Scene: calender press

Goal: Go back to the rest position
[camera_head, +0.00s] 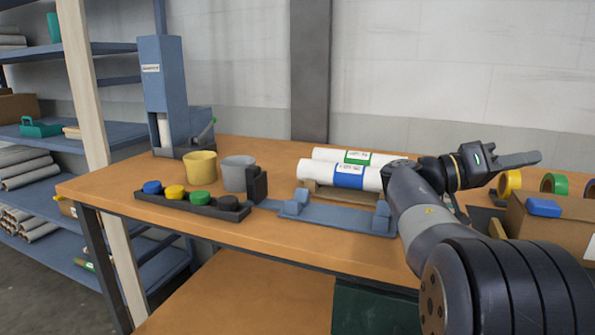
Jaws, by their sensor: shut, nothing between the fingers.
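My gripper (521,158) is at the right, above the table (282,237), pointing right. Its fingers are together with nothing between them. My arm rises from the lower right corner and hides part of the table and the right ends of the white rolls. The gripper is apart from the rolls and stands above the taped goods at the right.
Two white rolls, one with a blue label (350,176) and one with a green label (358,157), lie behind a blue cradle (330,215). A tray of coloured caps (215,212), a yellow cup (200,167), a grey cup (238,173) and a cardboard box (555,228) stand around.

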